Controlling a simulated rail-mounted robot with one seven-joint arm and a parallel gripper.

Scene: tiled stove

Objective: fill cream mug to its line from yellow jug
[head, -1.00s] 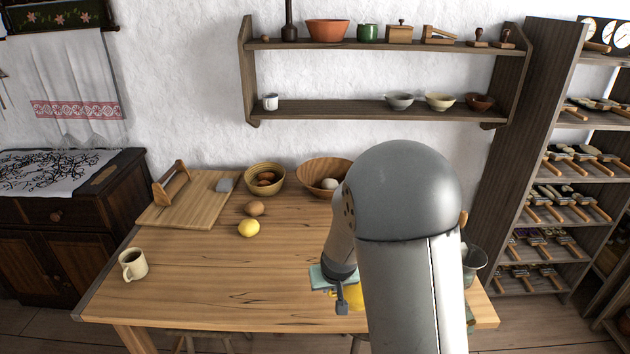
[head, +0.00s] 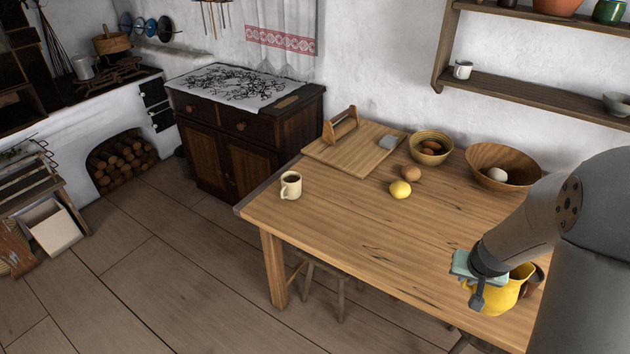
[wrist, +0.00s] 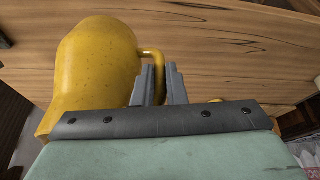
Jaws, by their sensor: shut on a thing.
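The cream mug (head: 291,186) stands upright near the left end of the wooden table in the head view. It has a handle and a dark inside; its line cannot be made out. The yellow jug (head: 503,293) is at the table's front right, partly hidden by my arm. My gripper (head: 478,298) is at the jug's left side. In the wrist view my gripper (wrist: 161,84) is shut on the handle of the yellow jug (wrist: 95,65). I cannot tell whether the jug touches the table. Its contents are hidden.
The table's front middle (head: 370,235) is clear between mug and jug. A stool (head: 330,279) stands below.

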